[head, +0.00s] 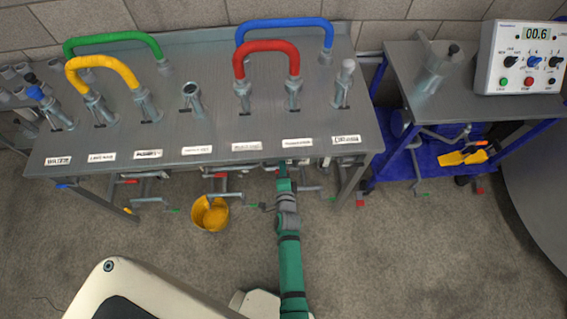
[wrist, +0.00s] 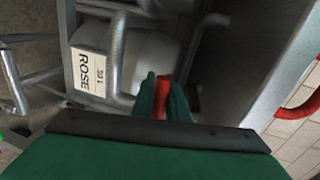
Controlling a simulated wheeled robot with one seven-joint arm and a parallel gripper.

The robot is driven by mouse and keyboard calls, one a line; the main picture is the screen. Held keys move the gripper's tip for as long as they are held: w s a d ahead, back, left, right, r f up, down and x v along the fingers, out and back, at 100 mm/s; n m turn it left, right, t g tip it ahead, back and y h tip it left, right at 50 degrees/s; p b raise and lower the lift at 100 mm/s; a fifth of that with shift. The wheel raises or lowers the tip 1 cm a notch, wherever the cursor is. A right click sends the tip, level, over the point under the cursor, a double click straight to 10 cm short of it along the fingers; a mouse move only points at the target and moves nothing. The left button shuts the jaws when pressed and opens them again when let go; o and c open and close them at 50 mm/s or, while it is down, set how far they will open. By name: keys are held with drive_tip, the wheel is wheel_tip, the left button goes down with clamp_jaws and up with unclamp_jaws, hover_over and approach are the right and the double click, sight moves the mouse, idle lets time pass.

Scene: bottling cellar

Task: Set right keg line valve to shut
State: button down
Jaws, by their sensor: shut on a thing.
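My gripper (wrist: 160,98) is shut on a red valve handle (wrist: 164,84) below the steel bench. In the head view my gripper (head: 283,168) reaches in at the bench's front edge, and its fingertips and the handle are hidden there. A pale keg (wrist: 145,60) with a white label (wrist: 89,71) reading "ROSE" stands behind the handle in the wrist view. A metal pipe (wrist: 115,50) runs in front of it. I cannot tell the valve's exact angle.
The steel bench (head: 220,148) carries coloured hoses, including a red hose (head: 270,47), and a row of labels. A yellow bucket (head: 210,213) stands on the floor left of my arm. Several pipes with coloured handles show under the bench. A blue cart (head: 425,172) stands right.

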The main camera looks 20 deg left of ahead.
drive_tip(key=shift+d+r+m, duration=0.15)
drive_tip(key=shift+r+m, duration=0.05)
drive_tip(key=shift+m, duration=0.2)
drive_tip(key=shift+w+d, duration=0.1)
drive_tip(key=c, duration=1.7)
unclamp_jaws()
drive_tip(key=shift+c, duration=0.2)
drive_tip(key=v, duration=1)
drive_tip(key=shift+s+d+r, duration=0.15)
drive_tip(key=shift+s+d, duration=0.05)
drive_tip(key=shift+s, duration=0.1)
drive_tip(key=shift+s+a, duration=0.1)
drive_tip(key=shift+a, duration=0.05)
